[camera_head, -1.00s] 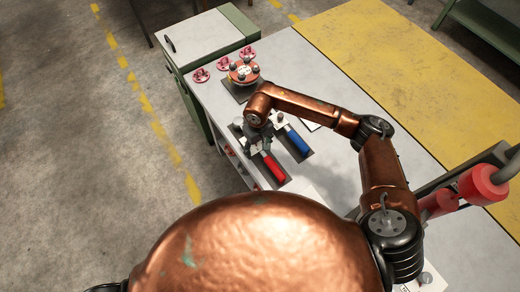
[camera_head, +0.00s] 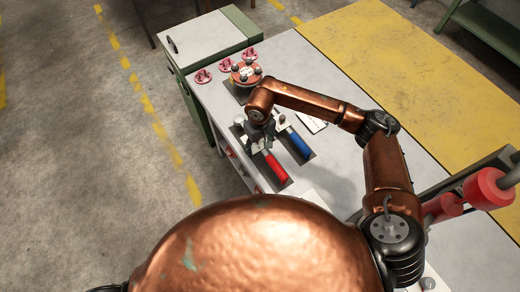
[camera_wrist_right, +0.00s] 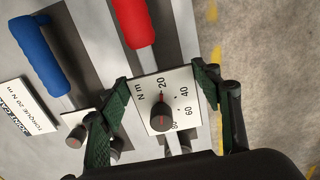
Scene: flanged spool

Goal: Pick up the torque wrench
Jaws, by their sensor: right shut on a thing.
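A torque wrench with a red handle (camera_head: 274,168) lies in a dark slot on the workbench. In the right wrist view its red handle (camera_wrist_right: 133,22) points up the picture, and its white dial plate (camera_wrist_right: 163,97) with a black knob sits between my fingers. My right gripper (camera_head: 262,138) is shut on this wrench at the dial plate; its green-padded fingers (camera_wrist_right: 160,103) stand on either side of the plate. A second wrench with a blue handle (camera_head: 299,143) lies beside it, also in the right wrist view (camera_wrist_right: 40,55). My left gripper is not in view.
A white card (camera_wrist_right: 22,107) reading "TORQUE 20 N m" lies left of the blue wrench. A red flanged part (camera_head: 246,72) and small pink pieces (camera_head: 203,76) stand at the bench's far end. Floor at left is clear.

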